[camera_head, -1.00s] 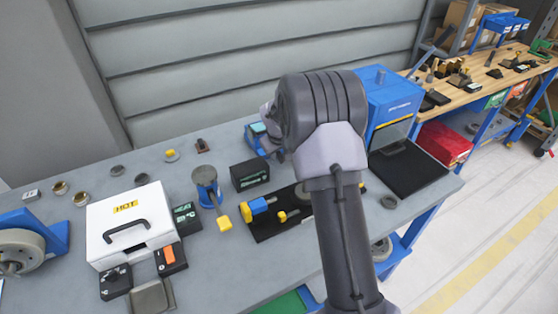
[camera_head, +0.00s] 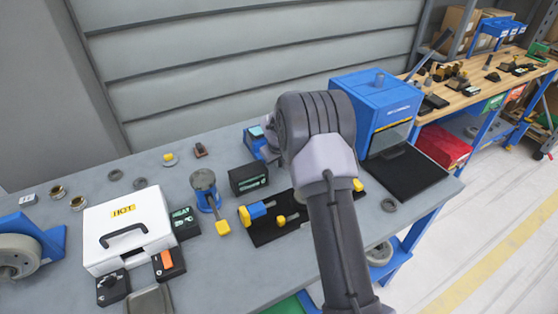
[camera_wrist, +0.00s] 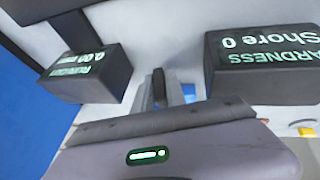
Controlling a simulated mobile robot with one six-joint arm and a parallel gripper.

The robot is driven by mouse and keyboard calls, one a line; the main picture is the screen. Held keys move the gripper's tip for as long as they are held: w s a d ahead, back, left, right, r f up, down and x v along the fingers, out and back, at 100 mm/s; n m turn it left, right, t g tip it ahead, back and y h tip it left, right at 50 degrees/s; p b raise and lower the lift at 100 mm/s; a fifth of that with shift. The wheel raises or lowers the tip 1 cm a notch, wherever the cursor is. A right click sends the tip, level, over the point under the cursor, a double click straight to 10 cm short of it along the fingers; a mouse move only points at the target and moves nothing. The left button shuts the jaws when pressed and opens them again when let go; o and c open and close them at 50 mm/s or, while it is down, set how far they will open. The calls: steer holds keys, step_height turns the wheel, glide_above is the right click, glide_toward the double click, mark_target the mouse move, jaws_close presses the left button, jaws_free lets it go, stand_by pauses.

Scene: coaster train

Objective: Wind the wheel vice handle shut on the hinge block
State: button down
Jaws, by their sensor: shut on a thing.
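My gripper shows in the wrist view (camera_wrist: 160,92), its grey fingers shut on a narrow dark piece (camera_wrist: 158,82), which I cannot name for sure. In the head view my own arm hides the gripper and what it holds. A blue and yellow fixture (camera_head: 257,211) sits on a black plate (camera_head: 268,235) left of my arm. A blue post fixture (camera_head: 204,184) with a yellow end stands to its left. I cannot tell which part is the wheel vice handle, and I cannot make out the hinge block.
A runout display (camera_wrist: 88,72) and a hardness display (camera_wrist: 262,62) flank the fingers closely in the wrist view. A white HOT case (camera_head: 130,230) stands at the left of the grey bench. A blue cabinet (camera_head: 375,95) with a black mat (camera_head: 405,178) is at right.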

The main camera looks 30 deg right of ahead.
steer(key=y+p, duration=0.1)
steer(key=p, duration=0.2)
steer(key=shift+s+r, duration=0.1)
steer(key=shift+r, duration=0.25)
steer(key=shift+f+p, duration=0.25)
steer(key=shift+p, duration=0.5)
steer(key=shift+f, duration=0.1)
steer(key=c, duration=1.4)
jaws_free()
steer(key=p+v, duration=0.2)
steer(key=v, duration=1.5)
steer(key=shift+d+r+p, duration=0.25)
steer(key=shift+d+p, duration=0.05)
steer(key=shift+p, duration=0.05)
